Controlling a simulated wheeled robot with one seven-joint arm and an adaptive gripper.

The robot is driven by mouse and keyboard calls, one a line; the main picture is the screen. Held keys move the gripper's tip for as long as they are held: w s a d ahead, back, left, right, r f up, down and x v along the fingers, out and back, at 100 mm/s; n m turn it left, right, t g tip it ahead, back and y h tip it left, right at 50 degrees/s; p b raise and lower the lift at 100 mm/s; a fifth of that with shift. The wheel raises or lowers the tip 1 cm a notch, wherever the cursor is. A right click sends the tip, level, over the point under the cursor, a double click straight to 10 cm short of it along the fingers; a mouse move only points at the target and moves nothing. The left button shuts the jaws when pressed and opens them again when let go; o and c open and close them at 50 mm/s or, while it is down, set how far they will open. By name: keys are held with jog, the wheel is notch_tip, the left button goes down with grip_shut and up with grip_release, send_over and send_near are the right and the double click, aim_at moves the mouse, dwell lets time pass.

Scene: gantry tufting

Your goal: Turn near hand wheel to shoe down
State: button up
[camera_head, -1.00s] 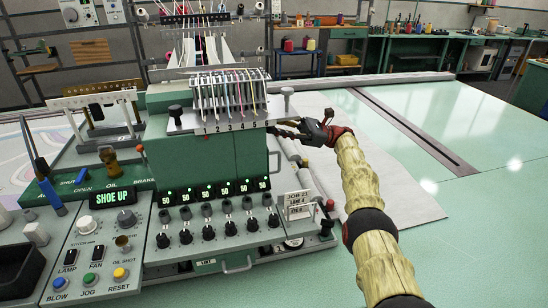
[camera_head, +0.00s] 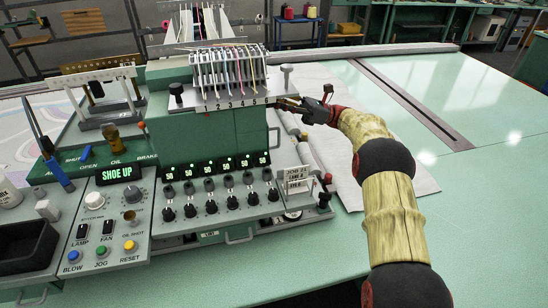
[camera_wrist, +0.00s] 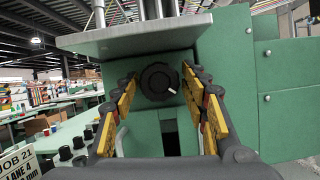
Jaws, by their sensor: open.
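The near hand wheel (camera_wrist: 158,82) is a dark lobed knob with a white mark at its lower right. It sits on the green side of the machine (camera_wrist: 225,50), below a grey plate. In the wrist view my gripper (camera_wrist: 160,92) is open, with one yellow-padded finger on each side of the wheel, and the fingers look apart from it. In the head view my gripper (camera_head: 290,104) is at the right side of the machine head; the wheel is hidden there. The display (camera_head: 118,173) reads SHOE UP.
A control panel with several knobs (camera_head: 232,200) and a JOB 21 card (camera_head: 298,178) stand in front of the machine. A grey plate (camera_wrist: 135,36) overhangs the wheel closely. The pale green table (camera_head: 440,100) at right is largely clear.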

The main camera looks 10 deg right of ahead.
jog(key=shift+r+m+t+p, duration=0.15)
jog(key=shift+m+t+p, duration=0.3)
jog(key=shift+p, duration=0.2)
